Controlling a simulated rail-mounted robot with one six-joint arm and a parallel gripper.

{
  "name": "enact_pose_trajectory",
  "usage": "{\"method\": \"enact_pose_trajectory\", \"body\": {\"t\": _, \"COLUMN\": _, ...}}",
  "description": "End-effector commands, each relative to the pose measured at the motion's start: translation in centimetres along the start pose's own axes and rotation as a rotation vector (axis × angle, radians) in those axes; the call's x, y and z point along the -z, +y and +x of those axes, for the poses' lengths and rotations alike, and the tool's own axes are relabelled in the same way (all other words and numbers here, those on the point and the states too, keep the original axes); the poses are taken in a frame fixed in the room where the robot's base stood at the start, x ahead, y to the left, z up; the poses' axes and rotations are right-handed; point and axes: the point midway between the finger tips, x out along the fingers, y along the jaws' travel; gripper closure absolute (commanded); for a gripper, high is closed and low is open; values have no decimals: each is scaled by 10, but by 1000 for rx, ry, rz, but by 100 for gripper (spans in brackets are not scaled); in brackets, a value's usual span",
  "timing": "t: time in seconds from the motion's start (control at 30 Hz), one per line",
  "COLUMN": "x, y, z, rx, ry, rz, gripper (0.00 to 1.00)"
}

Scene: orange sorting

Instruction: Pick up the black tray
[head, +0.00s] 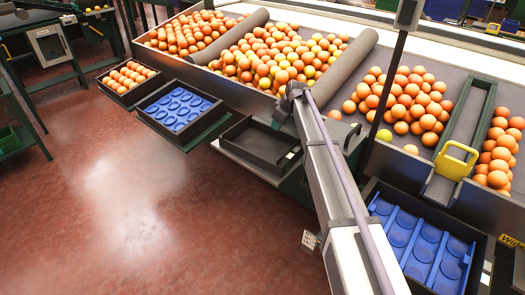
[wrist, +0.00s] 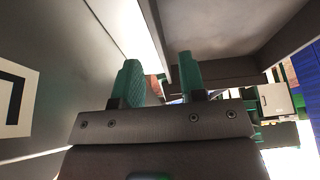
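The black tray (head: 240,128) is empty and sits on a shelf at the front edge of the sorting table, in the middle of the head view. My gripper (head: 284,112) is at the tray's right back side, mostly hidden by my arm in that view. In the wrist view my gripper (wrist: 159,80) shows two green fingers standing apart, with a gap between them. A thin dark edge runs down towards this gap; I cannot tell if it is the tray's wall or if the fingers touch it.
A blue-lined tray (head: 180,108) and a tray of oranges (head: 129,78) stand to the left. Another blue-lined tray (head: 420,243) is at the lower right. Oranges (head: 278,57) fill the table behind. A black-and-white marker (wrist: 14,97) shows in the wrist view. The red floor is clear at left.

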Motion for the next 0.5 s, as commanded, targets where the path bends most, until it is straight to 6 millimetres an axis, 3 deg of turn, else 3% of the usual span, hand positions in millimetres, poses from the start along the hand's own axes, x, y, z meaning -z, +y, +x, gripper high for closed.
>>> {"method": "enact_pose_trajectory", "body": {"t": 0.23, "x": -6, "y": 1, "z": 49, "rx": 0, "ry": 0, "rz": -1, "gripper": 62}}
{"method": "enact_pose_trajectory", "body": {"t": 0.5, "x": -2, "y": 0, "z": 49, "rx": 0, "ry": 0, "rz": 0, "gripper": 62}}
